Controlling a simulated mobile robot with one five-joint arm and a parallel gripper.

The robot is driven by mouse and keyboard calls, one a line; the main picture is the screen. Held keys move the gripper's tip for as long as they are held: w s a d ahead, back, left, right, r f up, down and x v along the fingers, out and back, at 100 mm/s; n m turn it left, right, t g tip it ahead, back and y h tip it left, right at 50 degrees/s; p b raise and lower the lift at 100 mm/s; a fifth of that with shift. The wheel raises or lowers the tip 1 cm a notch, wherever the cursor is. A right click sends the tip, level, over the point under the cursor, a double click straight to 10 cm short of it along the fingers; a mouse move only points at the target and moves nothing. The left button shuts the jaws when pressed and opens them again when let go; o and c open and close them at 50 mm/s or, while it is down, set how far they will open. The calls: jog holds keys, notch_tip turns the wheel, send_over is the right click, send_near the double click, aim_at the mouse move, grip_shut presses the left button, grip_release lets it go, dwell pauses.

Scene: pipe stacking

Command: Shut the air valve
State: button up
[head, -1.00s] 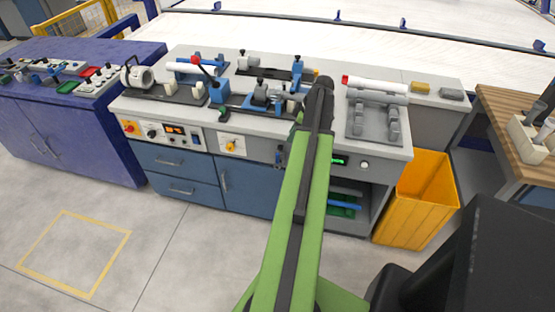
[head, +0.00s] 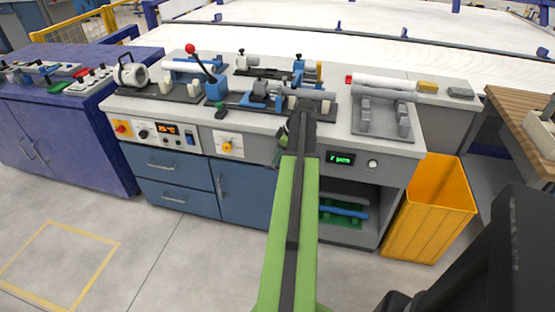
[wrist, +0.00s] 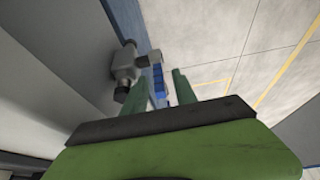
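The air valve (wrist: 125,66) shows in the wrist view as a grey metal body on the bench front, with a blue handle (wrist: 158,82) reaching out from it. My gripper (wrist: 163,75) is open. Its two green fingers point toward the valve, and the blue handle appears between them in the picture; whether either finger touches it I cannot tell. In the head view my gripper (head: 281,152) is at the bench front, below the worktop edge, and my arm and gripper hide the valve.
The grey bench (head: 240,122) carries clamps, pipes and a red-knobbed lever (head: 203,66). A yellow rotary knob (head: 228,147) and a green display (head: 340,159) are on its front. A yellow bin (head: 430,212) stands at its right. The floor in front is clear.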

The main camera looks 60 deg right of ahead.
jog(key=shift+c, duration=0.4)
grip_shut()
dwell(0.8)
